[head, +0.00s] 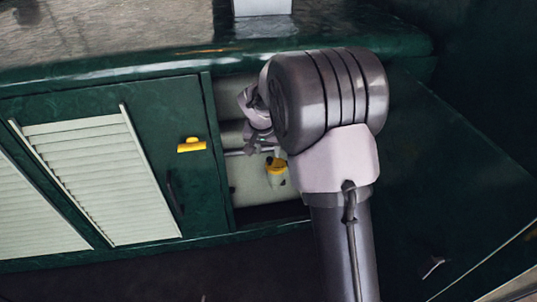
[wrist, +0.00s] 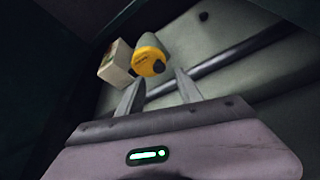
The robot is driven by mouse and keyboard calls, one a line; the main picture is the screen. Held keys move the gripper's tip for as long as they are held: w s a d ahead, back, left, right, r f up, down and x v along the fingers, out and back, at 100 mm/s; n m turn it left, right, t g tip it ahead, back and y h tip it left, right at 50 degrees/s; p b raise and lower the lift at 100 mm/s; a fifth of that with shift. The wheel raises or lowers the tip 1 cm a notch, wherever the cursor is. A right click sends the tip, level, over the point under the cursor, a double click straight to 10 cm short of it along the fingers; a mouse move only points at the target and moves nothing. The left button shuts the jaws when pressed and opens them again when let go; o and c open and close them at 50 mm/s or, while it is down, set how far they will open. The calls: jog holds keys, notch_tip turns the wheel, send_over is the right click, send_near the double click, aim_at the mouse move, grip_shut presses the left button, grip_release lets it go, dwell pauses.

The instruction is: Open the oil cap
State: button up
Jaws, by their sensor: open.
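The yellow oil cap (wrist: 149,61) sits on the end of a pale grey-green filler neck (wrist: 151,41) in the wrist view, with a dark knob on its right side. It looks closed. My gripper (wrist: 159,78) is open, its two fingers pointing at the cap, and the cap shows just beyond the fingertips, roughly between them. I cannot tell whether they touch. In the head view the yellow cap (head: 276,165) shows inside the open cabinet bay, just left of my arm. My fingers there are partly hidden by the arm.
A dark green cabinet (head: 150,95) with a louvred door (head: 95,175) and a yellow latch (head: 191,145) stands left of the bay. An open green door panel (head: 440,180) is at right. A dark pipe (wrist: 225,65) and a small pale box (wrist: 116,62) lie near the cap.

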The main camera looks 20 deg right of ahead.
aim_at(270, 158)
jog(key=x, duration=0.5)
jog(key=shift+w, duration=0.1)
jog(key=shift+r, duration=0.1)
jog(key=shift+s, duration=0.2)
jog(key=shift+w, duration=0.1)
grip_shut()
dwell(0.9)
